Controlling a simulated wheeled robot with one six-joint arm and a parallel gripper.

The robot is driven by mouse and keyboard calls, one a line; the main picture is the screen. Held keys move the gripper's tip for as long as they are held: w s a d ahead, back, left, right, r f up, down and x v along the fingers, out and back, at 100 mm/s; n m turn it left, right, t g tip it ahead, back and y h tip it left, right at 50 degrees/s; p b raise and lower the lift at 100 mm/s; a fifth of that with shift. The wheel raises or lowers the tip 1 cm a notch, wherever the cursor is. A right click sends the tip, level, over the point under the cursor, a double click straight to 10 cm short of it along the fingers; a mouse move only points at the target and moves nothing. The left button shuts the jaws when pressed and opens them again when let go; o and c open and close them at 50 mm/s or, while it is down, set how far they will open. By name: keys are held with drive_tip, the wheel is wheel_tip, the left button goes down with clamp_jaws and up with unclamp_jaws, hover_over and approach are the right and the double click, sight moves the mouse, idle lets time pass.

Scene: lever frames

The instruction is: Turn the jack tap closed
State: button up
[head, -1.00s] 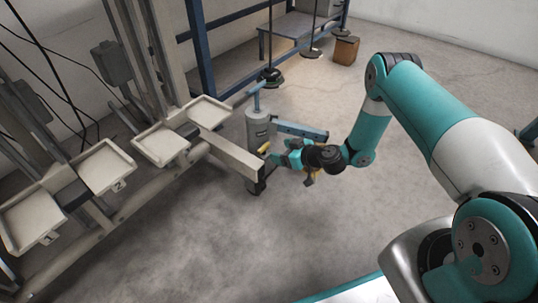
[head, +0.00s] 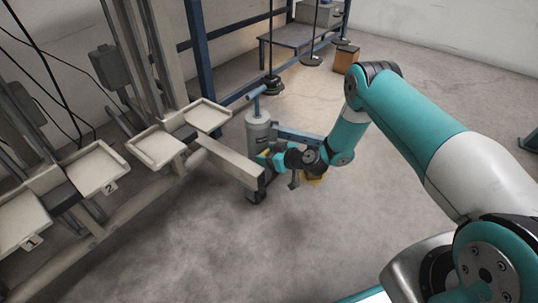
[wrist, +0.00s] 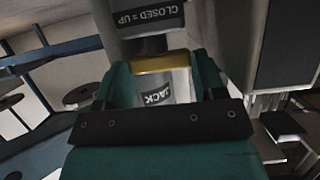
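The jack (head: 258,130) is a grey cylinder with a blue T-shaped handle on top, standing at the end of a pale beam. My gripper (head: 267,158) is low against its right side, pointing left. A small yellow part (head: 264,153) shows at its tip. In the wrist view, my two teal fingers (wrist: 163,82) stand apart on either side of a yellow bar (wrist: 160,63) and a pale part with a JACK label (wrist: 158,94). Firm contact cannot be told. An upside-down plate reading CLOSED = UP (wrist: 146,17) lies beyond. The rest of the tap is hidden.
The pale beam (head: 225,163) runs left from the jack to numbered trays (head: 100,168). A blue bar (head: 300,137) sticks out right of the jack. Behind stand a blue frame (head: 197,50) and a brown box (head: 346,58). The floor in front is clear.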

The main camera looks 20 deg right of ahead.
drive_tip(key=shift+a+r+m+t+h+p, duration=0.1)
drive_tip(key=shift+r+m+t+h+p, duration=0.2)
drive_tip(key=shift+p, duration=0.45)
drive_tip(key=shift+f+m+t+h, duration=0.3)
drive_tip(key=shift+m+h, duration=0.1)
drive_tip(key=shift+m, duration=0.1)
drive_tip(key=o, duration=0.6)
drive_tip(key=shift+o, duration=0.2)
drive_tip(key=shift+f, duration=0.1)
